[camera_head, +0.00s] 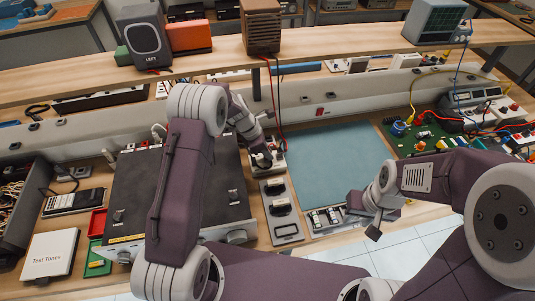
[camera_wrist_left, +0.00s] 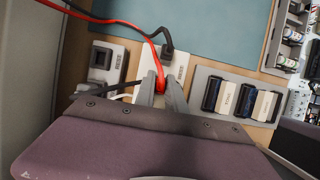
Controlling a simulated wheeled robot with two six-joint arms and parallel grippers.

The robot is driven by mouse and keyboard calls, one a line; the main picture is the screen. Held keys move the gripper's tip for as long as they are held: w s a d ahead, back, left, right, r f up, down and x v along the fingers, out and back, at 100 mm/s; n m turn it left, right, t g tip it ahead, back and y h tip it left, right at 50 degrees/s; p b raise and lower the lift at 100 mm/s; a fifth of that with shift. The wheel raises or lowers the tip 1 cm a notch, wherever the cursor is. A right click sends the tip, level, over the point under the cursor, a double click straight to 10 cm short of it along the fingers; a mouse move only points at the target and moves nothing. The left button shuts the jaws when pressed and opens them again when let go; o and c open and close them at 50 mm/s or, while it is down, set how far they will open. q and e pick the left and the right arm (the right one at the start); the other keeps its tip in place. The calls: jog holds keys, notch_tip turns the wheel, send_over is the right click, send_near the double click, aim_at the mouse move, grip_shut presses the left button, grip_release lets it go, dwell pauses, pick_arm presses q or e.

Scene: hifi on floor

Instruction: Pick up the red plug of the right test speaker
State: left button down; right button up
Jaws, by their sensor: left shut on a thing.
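The red plug (camera_wrist_left: 160,82) shows in the left wrist view at the end of a red cable, between the fingertips of my left gripper (camera_wrist_left: 162,98). The gripper is shut on it, at a small white socket block (camera_wrist_left: 178,64). A black plug (camera_wrist_left: 167,42) sits in that block just beyond. I cannot tell whether the red plug is still seated. In the head view my left gripper (camera_head: 263,160) is beside the teal mat, below the brown speaker (camera_head: 263,25), from which red and black cables hang. My right gripper (camera_head: 373,228) is at the mat's front right; its jaws are unclear.
A speaker marked LEFT (camera_head: 145,40) stands on the raised shelf (camera_head: 330,50). A large dark box (camera_head: 190,200) lies under my left arm. A grey holder (camera_head: 288,232) with black parts is in front of the gripper. The teal mat (camera_head: 335,165) is clear; a green circuit board (camera_head: 425,145) lies right.

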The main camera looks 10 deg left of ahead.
pick_arm(q)
jog(key=shift+r, duration=0.1)
jog(key=shift+r, duration=0.3)
jog(key=r, duration=0.2)
jog(key=d+r, duration=0.1)
jog(key=r, duration=0.1)
jog(key=shift+s, duration=0.35)
jog(key=s+d+r, duration=0.6)
jog(key=d, duration=0.2)
jog(key=shift+s, duration=0.3)
